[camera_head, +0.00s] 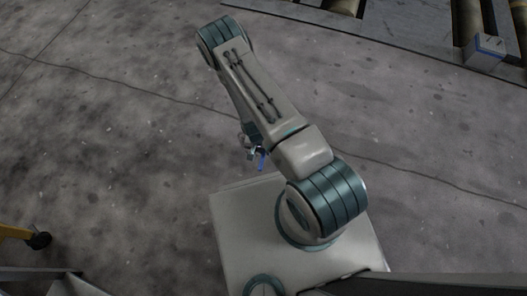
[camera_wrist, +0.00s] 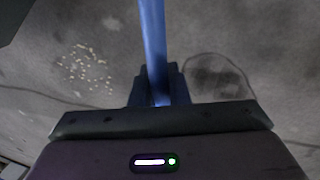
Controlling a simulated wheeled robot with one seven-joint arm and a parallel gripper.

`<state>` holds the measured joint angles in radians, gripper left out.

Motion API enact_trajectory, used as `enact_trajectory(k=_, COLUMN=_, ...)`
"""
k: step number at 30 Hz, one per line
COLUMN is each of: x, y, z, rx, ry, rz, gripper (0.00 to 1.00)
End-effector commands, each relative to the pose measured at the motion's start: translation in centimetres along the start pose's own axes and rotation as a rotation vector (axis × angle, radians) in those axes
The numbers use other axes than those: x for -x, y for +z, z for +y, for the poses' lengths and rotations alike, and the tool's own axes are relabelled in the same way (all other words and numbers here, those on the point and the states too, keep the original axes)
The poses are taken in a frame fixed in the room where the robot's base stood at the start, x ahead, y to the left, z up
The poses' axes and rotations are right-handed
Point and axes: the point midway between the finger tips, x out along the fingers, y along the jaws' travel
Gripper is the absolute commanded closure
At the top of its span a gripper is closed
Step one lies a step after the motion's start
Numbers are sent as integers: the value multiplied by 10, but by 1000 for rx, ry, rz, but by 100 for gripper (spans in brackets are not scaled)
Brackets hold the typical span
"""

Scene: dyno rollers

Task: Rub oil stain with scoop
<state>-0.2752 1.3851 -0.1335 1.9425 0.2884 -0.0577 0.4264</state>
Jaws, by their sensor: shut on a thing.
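My gripper (camera_wrist: 160,92) is shut on a blue bar-like thing, which I take to be the scoop (camera_wrist: 152,40); it runs from between the fingers to the top edge of the wrist view. Its far end is out of that view. In the head view, a small blue part of it (camera_head: 262,160) shows beside my arm, and the arm hides most of the gripper. A dark patch (camera_wrist: 215,85), likely the oil stain, lies on the concrete floor to the right of the fingers in the wrist view. The scoop appears apart from this patch.
Pale scattered bits (camera_wrist: 85,70) lie on the floor at left in the wrist view. In the head view, a platform with rollers (camera_head: 400,25) and a small white-and-blue box (camera_head: 485,52) are at upper right. A yellow wheeled thing (camera_head: 22,234) is at lower left. Open floor lies left.

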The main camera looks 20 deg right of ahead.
Motion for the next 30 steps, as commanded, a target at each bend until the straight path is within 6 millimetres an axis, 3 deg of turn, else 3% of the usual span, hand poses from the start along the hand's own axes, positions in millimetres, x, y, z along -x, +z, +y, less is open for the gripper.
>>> enact_trajectory(k=9, x=27, y=0, z=4, rx=1, ry=-1, rz=1, gripper=100)
enact_trajectory(k=30, x=30, y=-1, z=5, rx=2, ry=-1, rz=2, gripper=100)
